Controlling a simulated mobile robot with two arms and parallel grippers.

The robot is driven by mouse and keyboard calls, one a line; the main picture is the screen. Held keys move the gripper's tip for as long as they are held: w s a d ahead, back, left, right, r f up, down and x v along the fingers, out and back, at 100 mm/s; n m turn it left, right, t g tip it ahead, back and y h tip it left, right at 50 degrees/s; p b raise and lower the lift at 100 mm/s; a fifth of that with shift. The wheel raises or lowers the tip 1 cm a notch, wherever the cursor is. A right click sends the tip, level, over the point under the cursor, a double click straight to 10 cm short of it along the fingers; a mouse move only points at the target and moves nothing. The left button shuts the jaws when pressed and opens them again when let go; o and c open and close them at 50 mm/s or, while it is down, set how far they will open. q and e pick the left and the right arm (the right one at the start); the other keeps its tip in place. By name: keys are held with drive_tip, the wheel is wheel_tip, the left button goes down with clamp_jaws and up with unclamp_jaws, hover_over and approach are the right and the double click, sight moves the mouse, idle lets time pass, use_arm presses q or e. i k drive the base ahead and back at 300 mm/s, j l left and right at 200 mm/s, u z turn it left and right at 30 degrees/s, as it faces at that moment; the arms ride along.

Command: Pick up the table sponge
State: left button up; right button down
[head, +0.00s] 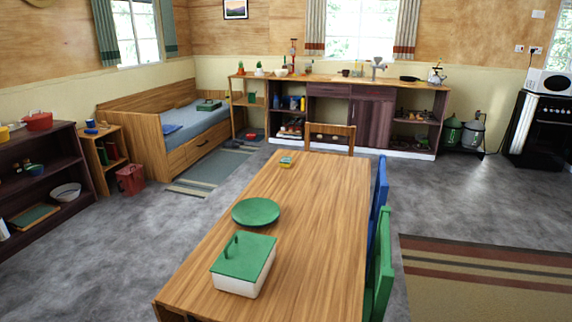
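Neither of my grippers shows in the head view.
A round green plate (256,212) and a white box with a green lid (244,262) stand on the table, nearer than the sponge. A blue chair (379,186) and a green chair (381,270) line the right side; a wooden chair (331,131) stands at the far end. Grey floor left of the table is clear.

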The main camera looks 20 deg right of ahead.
sight(285, 162)
drive_tip(key=i+j+u, duration=0.65)
drive_tip(key=u, duration=0.2)
drive_tip(key=i+j+u, duration=0.35)
drive_tip(key=i, duration=0.2)
drive_tip(key=i+u, duration=0.4)
drive_tip(key=i, duration=0.2)
drive_tip(key=i+l+z, duration=0.15)
drive_tip(key=i+z, duration=0.9)
drive_tip(key=z, duration=0.15)
drive_tip(key=i+j+z, duration=0.15)
drive_tip(key=i+z, duration=0.15)
drive_tip(key=z, duration=0.15)
drive_tip(key=i+l+z, duration=0.25)
drive_tip(key=i+z, duration=0.2)
drive_tip(key=i, duration=0.2)
drive_tip(key=i+z, duration=0.5)
drive_tip(key=i+j+z, duration=0.25)
drive_tip(key=i+z, duration=0.2)
drive_tip(key=i, duration=0.3)
